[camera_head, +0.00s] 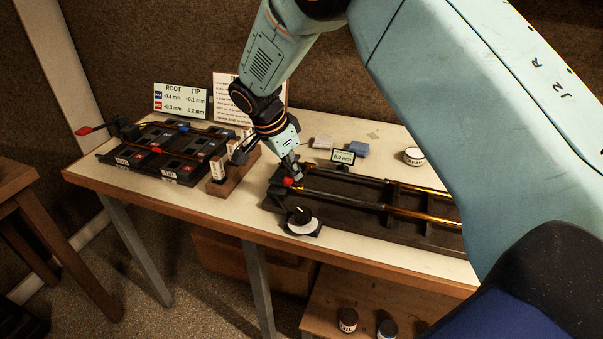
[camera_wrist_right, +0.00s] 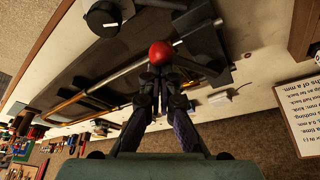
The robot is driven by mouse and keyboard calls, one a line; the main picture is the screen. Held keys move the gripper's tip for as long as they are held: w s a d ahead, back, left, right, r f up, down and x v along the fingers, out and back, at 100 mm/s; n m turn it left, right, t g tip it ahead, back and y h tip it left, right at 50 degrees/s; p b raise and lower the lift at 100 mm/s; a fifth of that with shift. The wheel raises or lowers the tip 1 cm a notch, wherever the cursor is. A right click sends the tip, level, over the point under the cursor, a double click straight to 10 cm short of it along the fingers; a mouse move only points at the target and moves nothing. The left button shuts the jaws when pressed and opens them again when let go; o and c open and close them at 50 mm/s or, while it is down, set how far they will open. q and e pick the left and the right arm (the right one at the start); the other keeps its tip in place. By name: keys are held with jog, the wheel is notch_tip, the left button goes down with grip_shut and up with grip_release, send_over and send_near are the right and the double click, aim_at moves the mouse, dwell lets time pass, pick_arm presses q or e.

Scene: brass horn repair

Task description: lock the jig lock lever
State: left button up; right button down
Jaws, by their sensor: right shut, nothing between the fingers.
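My right gripper (camera_head: 291,176) is shut and empty at the left end of the dark jig (camera_head: 335,210) that bears the brass and silver tubes (camera_head: 345,200). The lock lever's red knob (camera_head: 288,182) sits right at its fingertips. In the wrist view the red knob (camera_wrist_right: 161,52) is just beyond the closed fingertips (camera_wrist_right: 160,72). I cannot tell whether they touch. My left gripper is not in view.
A black and white dial (camera_head: 302,222) stands at the jig's front left corner. A small display (camera_head: 343,157) reading 0.0 mm stands behind the jig. A wooden block (camera_head: 232,172) and a dark rack (camera_head: 165,150) with a red-tipped handle (camera_head: 88,130) are to the left.

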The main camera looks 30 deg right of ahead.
jog(key=shift+w+a+m+g, duration=0.25)
jog(key=shift+a+m, duration=0.35)
jog(key=shift+m, duration=0.3)
jog(key=shift+w+a+m+g, duration=0.3)
jog(key=shift+a+m+g, duration=0.25)
jog(key=shift+m, duration=0.45)
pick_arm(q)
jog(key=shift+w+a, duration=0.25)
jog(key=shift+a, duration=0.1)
pick_arm(e)
jog(key=shift+w+a, duration=0.25)
jog(key=shift+a, duration=0.15)
